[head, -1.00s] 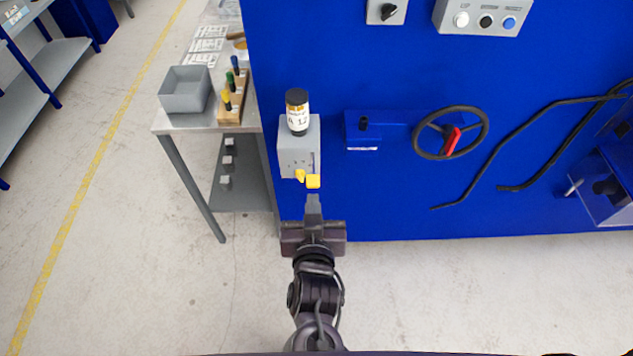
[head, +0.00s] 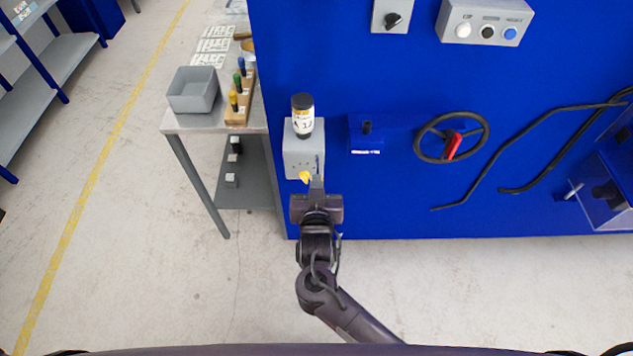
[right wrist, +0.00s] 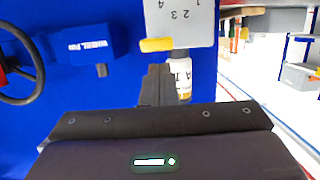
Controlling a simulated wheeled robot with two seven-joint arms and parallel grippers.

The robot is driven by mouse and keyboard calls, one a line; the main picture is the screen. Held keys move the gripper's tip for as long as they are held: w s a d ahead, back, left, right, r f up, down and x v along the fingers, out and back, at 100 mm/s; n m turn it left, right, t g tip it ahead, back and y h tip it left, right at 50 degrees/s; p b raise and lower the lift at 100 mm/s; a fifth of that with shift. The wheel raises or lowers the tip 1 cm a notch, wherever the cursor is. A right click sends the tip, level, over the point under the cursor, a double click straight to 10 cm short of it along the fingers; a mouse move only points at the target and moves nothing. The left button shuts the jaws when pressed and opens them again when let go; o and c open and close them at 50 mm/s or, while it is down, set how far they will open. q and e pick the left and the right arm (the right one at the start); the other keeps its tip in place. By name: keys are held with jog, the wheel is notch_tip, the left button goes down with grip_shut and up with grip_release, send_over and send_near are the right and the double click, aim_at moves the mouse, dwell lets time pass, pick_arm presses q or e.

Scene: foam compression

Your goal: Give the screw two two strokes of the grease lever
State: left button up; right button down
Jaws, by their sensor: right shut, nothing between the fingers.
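The grease unit is a grey box (head: 304,152) on the blue machine wall, with a black-capped, labelled bottle (head: 302,118) on top. A yellow part (head: 305,177) shows at its lower front, partly beside my fingertips. In the right wrist view a yellow lever (right wrist: 156,45) sticks out at the edge of the grey box (right wrist: 195,22), which bears upside-down digits. My right gripper (head: 316,184) is shut and empty, its fingertips right at the lever; they also show in the wrist view (right wrist: 158,72). I cannot tell whether they touch it. My left gripper is not in view.
A handwheel (head: 451,138) with a red handle and a small blue box (head: 366,134) are right of the unit. A button panel (head: 486,22) and a rotary switch (head: 392,16) are above. A side table with a grey bin (head: 193,90) stands left. Bent black rods hang at right.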

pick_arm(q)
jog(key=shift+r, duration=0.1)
pick_arm(e)
jog(key=shift+f, duration=0.4)
jog(key=shift+f, duration=0.1)
